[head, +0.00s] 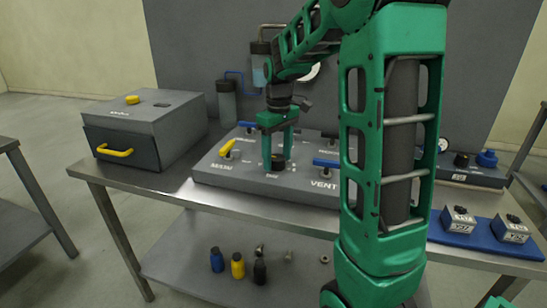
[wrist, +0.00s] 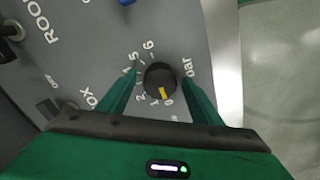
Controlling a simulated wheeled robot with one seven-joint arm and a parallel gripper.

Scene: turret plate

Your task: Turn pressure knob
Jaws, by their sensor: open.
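The pressure knob (wrist: 160,80) is a round black dial with a yellow pointer mark, set in a grey panel and ringed by printed numbers and the word "bar". In the wrist view the pointer aims down, close to the 0. My gripper (wrist: 158,85) is open, with one green finger on each side of the knob; I cannot tell whether they touch it. In the head view my gripper (head: 278,160) points down at the panel (head: 310,187), and the knob (head: 277,163) is partly hidden between the fingers.
A yellow-handled valve (head: 227,148) and blue-handled valves (head: 326,163) stand on the same panel near my gripper. A grey box with a yellow-handled drawer (head: 115,150) is at the left. A blue tray (head: 475,232) holds labelled blocks at the right. Small bottles (head: 238,266) stand on the lower shelf.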

